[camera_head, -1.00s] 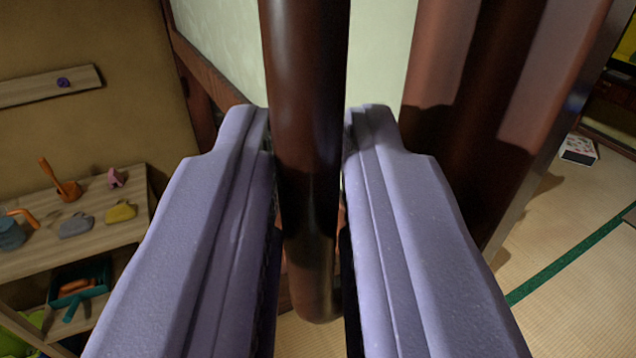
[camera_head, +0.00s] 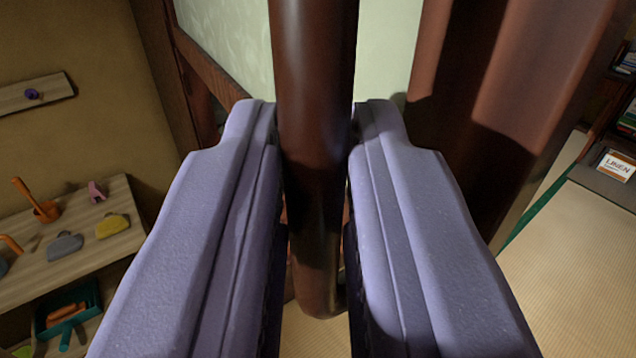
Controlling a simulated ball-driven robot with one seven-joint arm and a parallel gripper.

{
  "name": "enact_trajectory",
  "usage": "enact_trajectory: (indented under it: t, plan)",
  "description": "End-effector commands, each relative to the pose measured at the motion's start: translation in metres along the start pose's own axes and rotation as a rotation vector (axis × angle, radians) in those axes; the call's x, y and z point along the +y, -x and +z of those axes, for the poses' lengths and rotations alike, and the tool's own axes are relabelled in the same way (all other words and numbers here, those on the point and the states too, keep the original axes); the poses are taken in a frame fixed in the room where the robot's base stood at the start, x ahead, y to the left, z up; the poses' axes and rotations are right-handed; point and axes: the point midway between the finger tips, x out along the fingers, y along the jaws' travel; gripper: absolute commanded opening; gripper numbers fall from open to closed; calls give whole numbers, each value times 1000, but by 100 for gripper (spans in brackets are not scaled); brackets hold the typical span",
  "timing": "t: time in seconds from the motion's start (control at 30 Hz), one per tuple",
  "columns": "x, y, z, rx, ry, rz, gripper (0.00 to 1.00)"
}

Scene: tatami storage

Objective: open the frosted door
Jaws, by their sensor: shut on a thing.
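The frosted door (camera_head: 384,60) shows a pale frosted panel with a dark red-brown wooden frame at the top middle. Its upright round dark-brown handle bar (camera_head: 314,70) runs down the middle of the view, in front of the panel. My gripper (camera_head: 316,150) has its two lavender fingers on either side of the bar and is shut on it. The bar's lower end shows between the fingers. The fingers hide part of the door behind them.
At left, a wooden shelf (camera_head: 30,268) holds small tools, with a teal dustpan (camera_head: 68,318) below it. A small wall ledge (camera_head: 48,92) is above. Tatami floor (camera_head: 575,270) lies clear at right, with a white box (camera_head: 616,166) beyond.

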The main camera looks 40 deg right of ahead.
Motion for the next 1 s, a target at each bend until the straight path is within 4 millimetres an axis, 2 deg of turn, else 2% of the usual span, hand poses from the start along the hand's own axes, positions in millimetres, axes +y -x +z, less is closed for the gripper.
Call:
enact_trajectory:
  t: [0.03,0.07,0.1,0.4,0.47,0.8,1.0]
  plan:
    - [-1,-1,-8,17,-4,-1,25]
    - [-1,-1,-8,16,-4,-1,32]
    - [-1,-1,-7,15,-4,-1,34]
    - [-1,2,-4,8,-3,-1,34]
    - [-1,8,-5,8,-4,-3,34]
    - [-2,67,-5,10,-3,-3,34]
    - [-1,77,-4,10,-3,0,34]
